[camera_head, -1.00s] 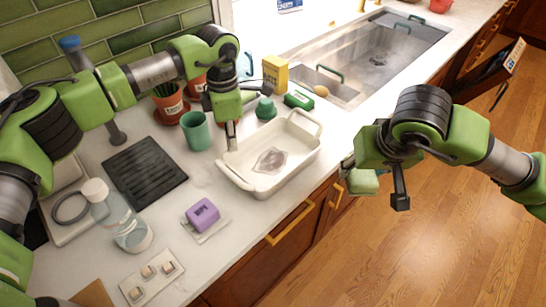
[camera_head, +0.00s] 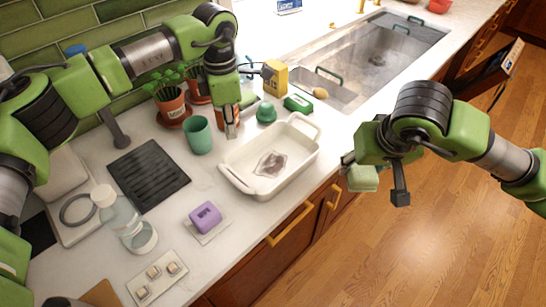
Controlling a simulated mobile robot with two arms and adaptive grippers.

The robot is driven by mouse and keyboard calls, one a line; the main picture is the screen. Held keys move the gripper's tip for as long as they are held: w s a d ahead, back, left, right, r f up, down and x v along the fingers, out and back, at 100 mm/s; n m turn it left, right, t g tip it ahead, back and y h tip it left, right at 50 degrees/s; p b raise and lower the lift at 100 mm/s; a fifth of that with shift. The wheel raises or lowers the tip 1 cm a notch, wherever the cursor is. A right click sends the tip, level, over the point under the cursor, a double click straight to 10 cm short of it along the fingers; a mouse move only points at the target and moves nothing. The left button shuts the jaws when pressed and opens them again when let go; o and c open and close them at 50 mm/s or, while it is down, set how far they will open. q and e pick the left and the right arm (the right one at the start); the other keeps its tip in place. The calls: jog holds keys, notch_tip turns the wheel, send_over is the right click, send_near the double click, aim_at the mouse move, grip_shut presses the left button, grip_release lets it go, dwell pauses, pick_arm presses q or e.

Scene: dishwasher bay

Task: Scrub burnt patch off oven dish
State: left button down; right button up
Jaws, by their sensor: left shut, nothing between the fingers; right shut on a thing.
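The white oven dish (camera_head: 296,176) stands on the counter near its front edge, with a brown-grey burnt patch (camera_head: 270,164) on its floor. My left gripper (camera_head: 231,134) is shut and empty, fingers pointing down, just behind the dish's back left corner. Whether its fingertips touch anything is unclear. My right gripper (camera_head: 350,164) is right of the dish, past the counter's front edge. It is shut on a pale green block (camera_head: 363,180), which looks like a sponge; the gripper partly hides it.
A green cup (camera_head: 197,136), potted plants (camera_head: 171,104) and a yellow box (camera_head: 275,78) stand behind the dish. A purple block (camera_head: 205,216) and a clear bottle (camera_head: 122,222) are left. The sink (camera_head: 378,62) is at the back right.

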pick_arm(q)
notch_tip(320, 180, up, 12)
dwell(0.7)
